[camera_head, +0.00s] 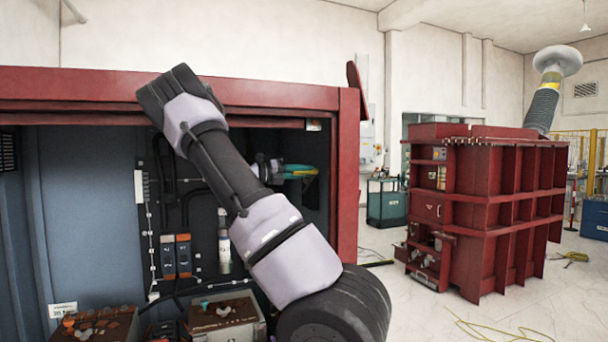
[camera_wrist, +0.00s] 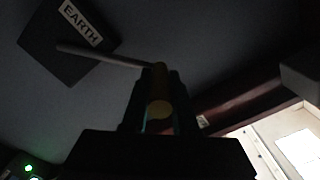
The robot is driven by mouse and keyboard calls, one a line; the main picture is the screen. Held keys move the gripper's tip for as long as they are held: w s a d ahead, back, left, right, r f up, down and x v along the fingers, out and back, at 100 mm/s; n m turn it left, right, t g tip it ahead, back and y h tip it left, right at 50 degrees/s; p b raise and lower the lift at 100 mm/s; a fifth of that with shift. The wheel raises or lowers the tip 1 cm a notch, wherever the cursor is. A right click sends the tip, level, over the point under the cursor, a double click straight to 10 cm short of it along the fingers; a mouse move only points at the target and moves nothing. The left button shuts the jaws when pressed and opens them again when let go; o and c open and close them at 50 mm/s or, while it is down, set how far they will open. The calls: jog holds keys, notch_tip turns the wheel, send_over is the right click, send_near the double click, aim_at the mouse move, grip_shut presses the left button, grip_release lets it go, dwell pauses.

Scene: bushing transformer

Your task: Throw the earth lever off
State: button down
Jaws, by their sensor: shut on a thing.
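In the wrist view, a dark square plate (camera_wrist: 62,42) carries a white label reading EARTH. A thin grey lever (camera_wrist: 105,55) runs from this plate to the right, slightly downward, to my gripper (camera_wrist: 157,85). My gripper is shut on the lever's end, a rounded, dull yellowish-brown grip (camera_wrist: 160,106) between the two dark fingers. In the head view, my arm reaches into the open red cabinet. The lever and plate cannot be made out there. Teal and orange shapes show just beyond my wrist, too small to tell apart.
The red cabinet frame (camera_head: 348,170) borders the opening on the right and above. Inside are two orange-and-grey switch units (camera_head: 176,255), cables, and an open box of parts (camera_head: 226,318) below. A green light (camera_wrist: 28,168) glows at lower left.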

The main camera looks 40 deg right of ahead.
jog(key=shift+r, duration=0.1)
jog(key=c, duration=0.7)
grip_release()
jog(key=v, duration=1)
jog(key=shift+a, duration=0.4)
